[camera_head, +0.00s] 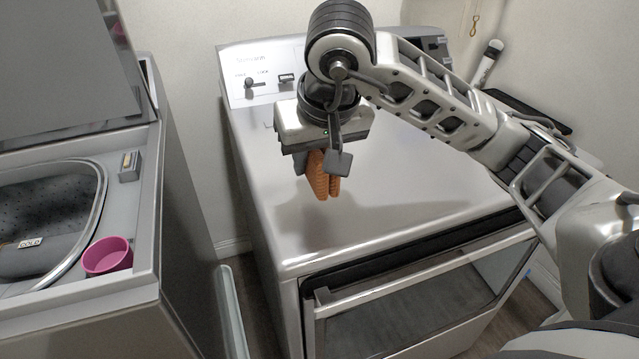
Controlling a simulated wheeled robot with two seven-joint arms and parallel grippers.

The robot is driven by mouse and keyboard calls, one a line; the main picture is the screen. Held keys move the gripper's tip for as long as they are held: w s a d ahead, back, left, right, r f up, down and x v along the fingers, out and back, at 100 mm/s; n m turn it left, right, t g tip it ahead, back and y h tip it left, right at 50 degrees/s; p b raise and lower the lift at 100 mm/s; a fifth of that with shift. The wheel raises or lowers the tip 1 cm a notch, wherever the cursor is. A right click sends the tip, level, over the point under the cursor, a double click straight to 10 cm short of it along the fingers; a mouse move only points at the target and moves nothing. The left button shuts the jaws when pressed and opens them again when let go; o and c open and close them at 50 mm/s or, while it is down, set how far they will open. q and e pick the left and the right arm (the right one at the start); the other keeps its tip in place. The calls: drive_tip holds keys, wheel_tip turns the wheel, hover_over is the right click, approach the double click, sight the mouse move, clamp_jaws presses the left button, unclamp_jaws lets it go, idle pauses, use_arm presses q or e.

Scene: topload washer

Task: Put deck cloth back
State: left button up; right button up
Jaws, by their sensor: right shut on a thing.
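My right gripper (325,161) is shut on an orange-brown folded cloth (321,176), which hangs below the fingers with a ribbed surface. The gripper points down over the middle of the dryer-like machine's pale top (400,190). I cannot tell whether the cloth touches that top. The open topload washer (140,200) stands at the left, its lid (50,70) raised and its dark drum (50,205) showing. My left gripper is not in view.
A pink cup (107,256) sits on the washer's deck at the front right, near a small grey box (130,166). A narrow gap parts the two machines. A white handheld item (488,62) and a dark tray (520,108) are at the back right.

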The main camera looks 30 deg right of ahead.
drive_tip(key=shift+w+d+f, duration=0.2)
drive_tip(key=shift+d+f, duration=0.25)
drive_tip(key=shift+f, duration=0.15)
wheel_tip(320, 180, down, 3)
drive_tip(key=shift+w+d, duration=0.1)
drive_tip(key=shift+d, duration=0.05)
drive_tip(key=shift+f, duration=0.2)
drive_tip(key=shift+f, duration=0.1)
